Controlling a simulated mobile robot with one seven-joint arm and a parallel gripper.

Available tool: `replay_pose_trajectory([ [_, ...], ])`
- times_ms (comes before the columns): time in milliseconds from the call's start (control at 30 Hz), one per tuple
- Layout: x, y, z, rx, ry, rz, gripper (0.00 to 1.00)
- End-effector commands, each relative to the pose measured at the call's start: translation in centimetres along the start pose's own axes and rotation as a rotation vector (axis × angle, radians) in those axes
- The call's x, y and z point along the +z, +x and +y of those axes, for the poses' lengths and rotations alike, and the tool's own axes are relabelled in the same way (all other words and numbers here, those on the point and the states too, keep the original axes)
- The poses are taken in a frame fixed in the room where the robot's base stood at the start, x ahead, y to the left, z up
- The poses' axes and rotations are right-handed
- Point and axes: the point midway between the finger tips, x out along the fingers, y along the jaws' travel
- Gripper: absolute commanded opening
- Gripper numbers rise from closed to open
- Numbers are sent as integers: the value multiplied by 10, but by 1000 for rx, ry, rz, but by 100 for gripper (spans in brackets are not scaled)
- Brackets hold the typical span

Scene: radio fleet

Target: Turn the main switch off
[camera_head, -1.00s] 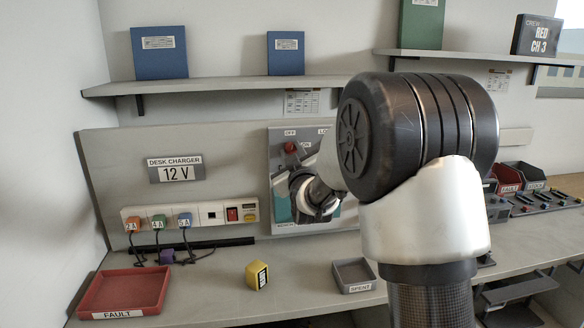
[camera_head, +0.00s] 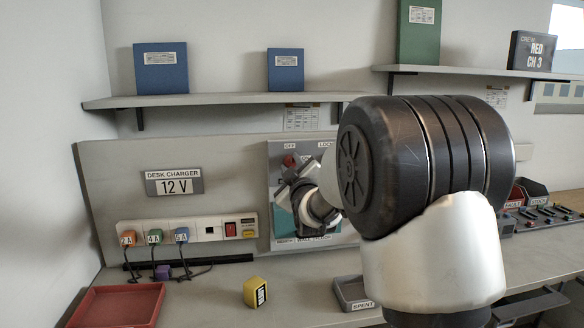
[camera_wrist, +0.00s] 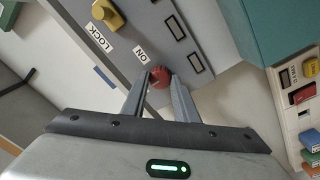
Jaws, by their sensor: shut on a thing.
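The main switch, a red knob (camera_wrist: 159,77), sits on a grey wall panel (camera_head: 346,236) and also shows in the head view (camera_head: 289,160). An ON label (camera_wrist: 141,55) is beside it in the wrist view, and an OFF label (camera_head: 290,146) is above it in the head view. My gripper (camera_wrist: 160,86) is shut on the red knob, one finger on each side. In the head view my gripper (camera_head: 287,172) is at the knob, partly covering it. Which mark the knob points to, I cannot tell.
A yellow knob (camera_wrist: 108,15) with a LOCK label is on the same panel. A charger strip (camera_head: 215,228) with several plugs is left of the panel. A red FAULT tray (camera_head: 118,306), a yellow block (camera_head: 255,292) and a SPENT tray (camera_head: 351,291) stand on the desk.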

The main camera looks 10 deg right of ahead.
Motion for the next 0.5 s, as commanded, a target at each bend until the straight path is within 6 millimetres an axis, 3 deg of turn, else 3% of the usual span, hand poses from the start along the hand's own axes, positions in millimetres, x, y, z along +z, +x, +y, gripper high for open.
replay_pose_trajectory([
  [33, 0, 0, 0, 1, 0, -1, 4],
  [67, 0, 0, 0, 1, 0, -1, 30],
  [167, 0, 0, 0, 0, 0, -1, 45],
  [500, 0, -3, 0, 0, 1, 0, 45],
])
